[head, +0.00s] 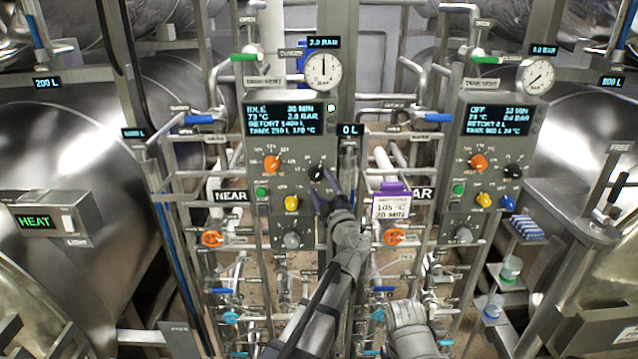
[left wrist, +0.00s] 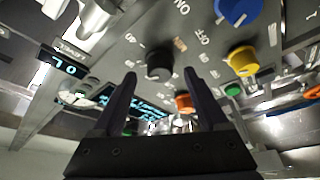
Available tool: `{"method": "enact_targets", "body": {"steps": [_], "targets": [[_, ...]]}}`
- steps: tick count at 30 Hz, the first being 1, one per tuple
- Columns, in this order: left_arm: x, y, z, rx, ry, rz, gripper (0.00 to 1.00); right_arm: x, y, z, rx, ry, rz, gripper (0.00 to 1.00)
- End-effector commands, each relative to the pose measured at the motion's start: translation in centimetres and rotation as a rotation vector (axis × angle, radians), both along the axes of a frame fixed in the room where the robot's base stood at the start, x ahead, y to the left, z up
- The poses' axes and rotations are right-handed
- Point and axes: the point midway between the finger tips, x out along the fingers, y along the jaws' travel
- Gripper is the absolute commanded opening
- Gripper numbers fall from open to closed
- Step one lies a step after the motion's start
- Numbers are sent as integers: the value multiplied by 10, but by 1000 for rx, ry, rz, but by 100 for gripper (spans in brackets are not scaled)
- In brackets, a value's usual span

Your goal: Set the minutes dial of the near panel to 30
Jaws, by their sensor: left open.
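The near panel (head: 276,215) stands left of centre in the head view, beside a NEAR label. Its screen (head: 291,119) shows IDLE and 30 MIN. The black minutes dial (head: 317,173) sits at the panel's right side, below the screen; it also shows in the left wrist view (left wrist: 160,64). My left gripper (head: 323,188) is just in front of it, fingers pointing at the panel. In the left wrist view the open fingers (left wrist: 159,73) have the dial between and beyond their tips, with visible gaps either side. The right gripper is out of view.
Orange (head: 272,164) and yellow (head: 291,202) knobs and a green button (head: 262,192) are close by. A blue knob (left wrist: 235,10) shows in the left wrist view. The far panel (head: 490,150) stands right, reading 10 MIN. A hanging tag (head: 391,206) reads 105 °C, 20 MIN.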

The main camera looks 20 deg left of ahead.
Motion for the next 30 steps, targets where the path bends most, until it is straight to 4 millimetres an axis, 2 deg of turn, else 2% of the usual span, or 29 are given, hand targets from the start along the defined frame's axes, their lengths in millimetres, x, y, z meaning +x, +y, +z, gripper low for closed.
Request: {"method": "enact_targets", "body": {"steps": [1,6,10,22,30], "targets": [[-10,-6,-4,-1,0,-2,76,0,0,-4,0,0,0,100],[-32,-21,-10,-1,-1,-2,76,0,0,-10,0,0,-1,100],[-39,-27,-11,-1,0,-1,76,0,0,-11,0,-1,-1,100],[-36,-25,-10,-1,0,1,76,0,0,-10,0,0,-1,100],[-16,-12,-3,0,0,2,76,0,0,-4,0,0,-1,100]]}}
